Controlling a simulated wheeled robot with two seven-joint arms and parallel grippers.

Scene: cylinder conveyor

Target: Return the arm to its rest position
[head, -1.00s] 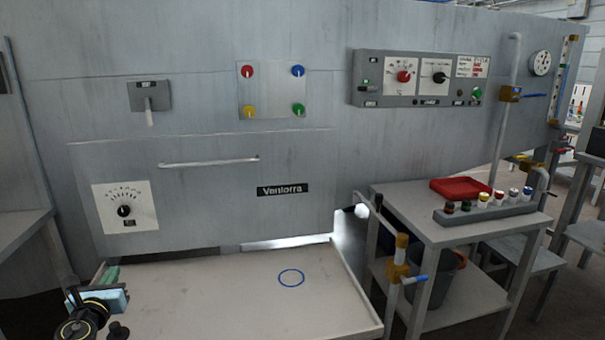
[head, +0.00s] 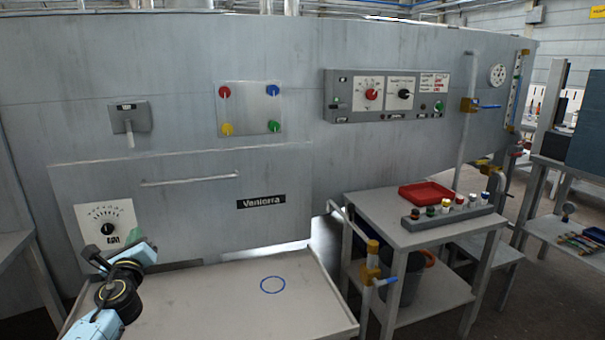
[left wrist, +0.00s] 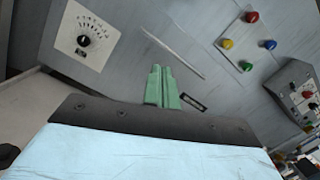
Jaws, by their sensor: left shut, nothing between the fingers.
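My left arm comes in at the lower left of the head view, above the left part of the pale table (head: 215,300). Its light blue wrist lies in front of the machine's lower left panel, near the white dial plate. The fingers are not clear there. In the left wrist view the green fingers of my left gripper (left wrist: 162,88) are together and empty, pointing towards the grey machine (left wrist: 140,18). My right gripper is not in view.
A blue ring mark (head: 272,285) lies on the bare table. At the right, a side stand (head: 385,212) holds a red tray (head: 427,193) and a grey rack (head: 450,219) of small colored-capped vials. A pipe with a blue-handled valve (head: 370,273) rises between table and stand.

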